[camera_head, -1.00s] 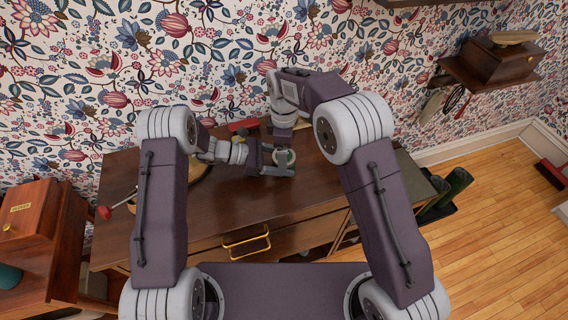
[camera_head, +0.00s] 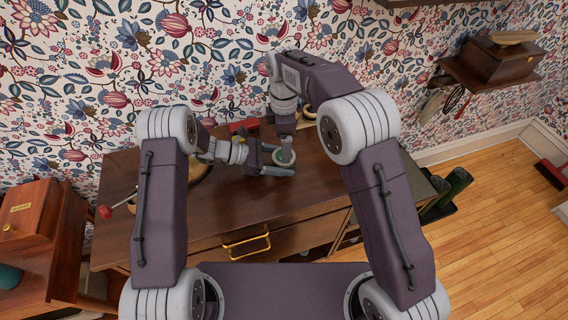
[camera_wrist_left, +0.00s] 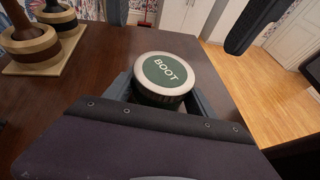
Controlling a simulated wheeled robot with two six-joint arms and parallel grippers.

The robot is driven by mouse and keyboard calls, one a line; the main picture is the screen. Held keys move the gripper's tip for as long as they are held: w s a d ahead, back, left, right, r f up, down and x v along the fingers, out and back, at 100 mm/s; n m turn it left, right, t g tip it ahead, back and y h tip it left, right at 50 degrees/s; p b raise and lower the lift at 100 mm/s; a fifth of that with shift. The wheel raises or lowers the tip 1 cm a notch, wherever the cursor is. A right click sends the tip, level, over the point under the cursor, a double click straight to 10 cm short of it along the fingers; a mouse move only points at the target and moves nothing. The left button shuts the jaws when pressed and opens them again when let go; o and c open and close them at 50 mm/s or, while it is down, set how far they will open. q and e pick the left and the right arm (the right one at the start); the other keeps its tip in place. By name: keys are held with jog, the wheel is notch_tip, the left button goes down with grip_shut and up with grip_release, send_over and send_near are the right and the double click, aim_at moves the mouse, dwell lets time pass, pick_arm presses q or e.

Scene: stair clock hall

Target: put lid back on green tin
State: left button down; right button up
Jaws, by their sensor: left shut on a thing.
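A round lid with a pale rim and a green centre reading "BOOT" (camera_wrist_left: 168,75) sits on a dark ribbed body in the left wrist view. It looks seated and level, and most of the tin below is hidden. My left gripper (camera_head: 278,163) is shut around this tin (camera_head: 285,158) at the cabinet top; its fingers flank the tin in the left wrist view. My right gripper (camera_wrist_left: 186,22) shows as two dark fingers spread wide, beyond and above the lid, holding nothing visible. In the head view it points down over the tin.
The dark wooden cabinet top (camera_head: 240,198) is clear in front. Turned wooden pieces (camera_wrist_left: 33,38) stand on a pale board. A red item (camera_head: 243,127) lies at the back by the wall. A red-ended stick (camera_head: 105,212) juts out at left. A wall shelf (camera_head: 485,80) is at right.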

jog(key=n, duration=0.6)
jog(key=shift+s+r, duration=0.15)
jog(key=shift+r, duration=0.05)
jog(key=n, duration=0.3)
jog(key=shift+d+r, duration=0.1)
jog(key=shift+r, duration=0.15)
jog(key=n, duration=0.3)
jog(key=r+n, duration=0.1)
jog(key=n, duration=0.2)
jog(key=shift+r, duration=0.1)
jog(key=shift+r+n, duration=0.25)
jog(key=shift+n, duration=0.25)
jog(key=shift+w+r, duration=0.15)
jog(key=shift+w, duration=0.1)
jog(key=shift+f, duration=4)
